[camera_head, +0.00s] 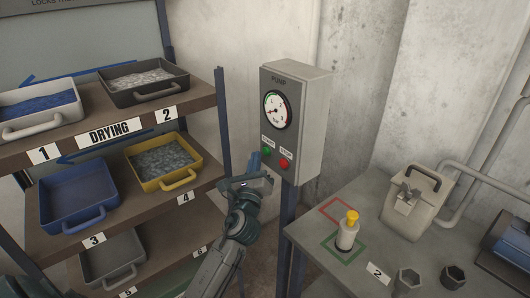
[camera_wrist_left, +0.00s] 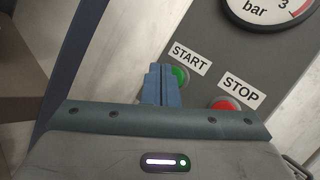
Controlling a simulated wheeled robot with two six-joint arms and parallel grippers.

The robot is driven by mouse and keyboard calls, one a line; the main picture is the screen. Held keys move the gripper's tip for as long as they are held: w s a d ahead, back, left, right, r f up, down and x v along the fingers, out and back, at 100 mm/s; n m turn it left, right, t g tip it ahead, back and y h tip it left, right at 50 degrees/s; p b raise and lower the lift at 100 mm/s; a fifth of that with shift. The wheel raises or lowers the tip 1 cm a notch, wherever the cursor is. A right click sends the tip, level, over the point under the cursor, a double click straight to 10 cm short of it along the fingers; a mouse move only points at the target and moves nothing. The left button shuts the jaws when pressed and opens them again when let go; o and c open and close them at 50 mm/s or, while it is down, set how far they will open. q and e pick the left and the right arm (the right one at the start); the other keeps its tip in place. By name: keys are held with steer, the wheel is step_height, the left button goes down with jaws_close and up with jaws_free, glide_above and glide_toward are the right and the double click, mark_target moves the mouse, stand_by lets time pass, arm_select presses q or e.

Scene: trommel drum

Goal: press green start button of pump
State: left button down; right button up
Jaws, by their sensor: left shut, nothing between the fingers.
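The grey pump box (camera_head: 296,115) stands on a post, with a round gauge (camera_head: 278,109) on its front. Below the gauge are the green start button (camera_head: 267,151) and the red stop button (camera_head: 284,164). My left gripper (camera_head: 254,160) is shut and empty, with its blue fingertips just left of the green button. In the left wrist view the shut fingers (camera_wrist_left: 162,84) overlap the left edge of the green start button (camera_wrist_left: 180,76); I cannot tell whether they touch it. The red stop button (camera_wrist_left: 225,104) is right of the fingers. My right gripper is not in view.
A drying shelf (camera_head: 110,125) with several trays stands at left. The gauge (camera_wrist_left: 268,10) is above the buttons.

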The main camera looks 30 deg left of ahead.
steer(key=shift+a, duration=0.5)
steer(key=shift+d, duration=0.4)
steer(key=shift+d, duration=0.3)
arm_select(q)
steer(key=shift+w, duration=0.1)
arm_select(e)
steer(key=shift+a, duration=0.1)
arm_select(q)
steer(key=shift+w+d, duration=0.15)
steer(key=shift+w, duration=0.1)
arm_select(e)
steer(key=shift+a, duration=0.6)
